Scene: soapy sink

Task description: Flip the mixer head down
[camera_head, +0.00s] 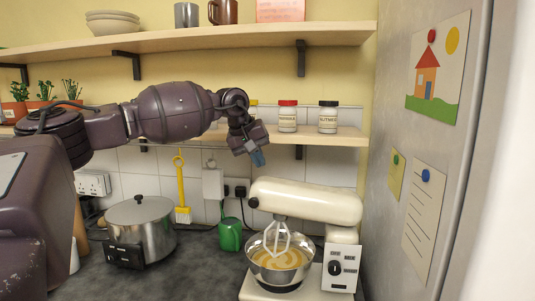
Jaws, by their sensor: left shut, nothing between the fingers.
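The cream stand mixer (340,262) stands on the counter at the lower right, beside the fridge. Its mixer head (305,202) slopes, with its left end higher in the picture than the end at the column. The pale beater (284,238) hangs from the head over the steel bowl (262,272), which holds a yellowish batter. My left gripper (257,157), with blue fingertips, is shut and empty. It hangs in front of the lower shelf, above the head's left end in the picture and apart from it. My right gripper is out of view.
A steel pot (141,222) stands left on the counter, and a green jug (230,236) is between it and the mixer. The lower shelf holds spice jars (328,118) near my gripper. The fridge (445,150) closes off the right side.

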